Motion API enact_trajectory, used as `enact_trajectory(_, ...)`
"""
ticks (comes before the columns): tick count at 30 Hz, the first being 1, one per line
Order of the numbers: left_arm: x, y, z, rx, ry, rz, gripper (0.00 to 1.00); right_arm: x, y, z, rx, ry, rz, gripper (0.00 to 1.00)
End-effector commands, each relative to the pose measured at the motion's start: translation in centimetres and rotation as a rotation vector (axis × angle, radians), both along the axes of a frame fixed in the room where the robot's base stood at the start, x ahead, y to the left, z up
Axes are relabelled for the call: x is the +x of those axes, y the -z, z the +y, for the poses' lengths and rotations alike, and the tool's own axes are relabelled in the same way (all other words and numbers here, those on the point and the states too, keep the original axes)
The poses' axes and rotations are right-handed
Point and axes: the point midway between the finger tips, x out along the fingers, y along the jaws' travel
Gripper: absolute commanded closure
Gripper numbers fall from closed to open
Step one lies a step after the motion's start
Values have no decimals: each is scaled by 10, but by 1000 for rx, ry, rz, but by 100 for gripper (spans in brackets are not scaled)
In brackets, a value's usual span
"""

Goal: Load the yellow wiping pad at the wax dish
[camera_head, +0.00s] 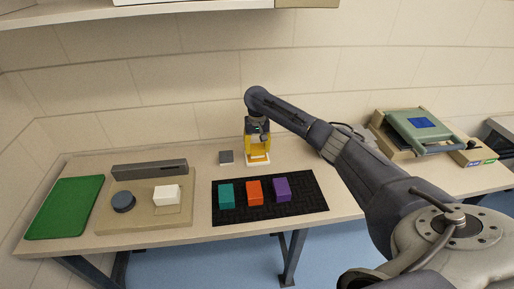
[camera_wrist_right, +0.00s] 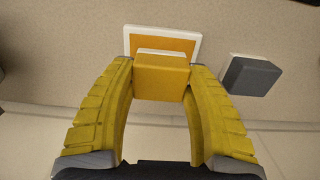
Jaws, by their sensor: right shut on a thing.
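My right gripper (camera_head: 257,146) points down at the back of the table. Its two yellow fingers are shut on the yellow wiping pad (camera_wrist_right: 162,78), a yellow block with a white strip along its far edge in the right wrist view. The wax dish (camera_head: 258,160) is a white-rimmed square with orange-yellow wax inside. It lies under the pad, and its rim shows beyond the pad in the wrist view (camera_wrist_right: 199,44). I cannot tell whether the pad touches the wax. My left gripper is not in view.
A grey block (camera_head: 226,157) stands left of the dish. In front, a black mat (camera_head: 270,211) bears teal, orange and purple blocks. At left are a beige board (camera_head: 145,219), a dark bar (camera_head: 149,169) and a green mat (camera_head: 65,208). A press (camera_head: 418,130) stands at right.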

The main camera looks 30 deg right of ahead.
Motion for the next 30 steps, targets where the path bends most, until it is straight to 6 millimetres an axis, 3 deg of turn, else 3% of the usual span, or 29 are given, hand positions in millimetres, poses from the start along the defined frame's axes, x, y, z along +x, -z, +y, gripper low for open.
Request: enact_trajectory(30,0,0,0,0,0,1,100,0,7,0,0,1,0,76)
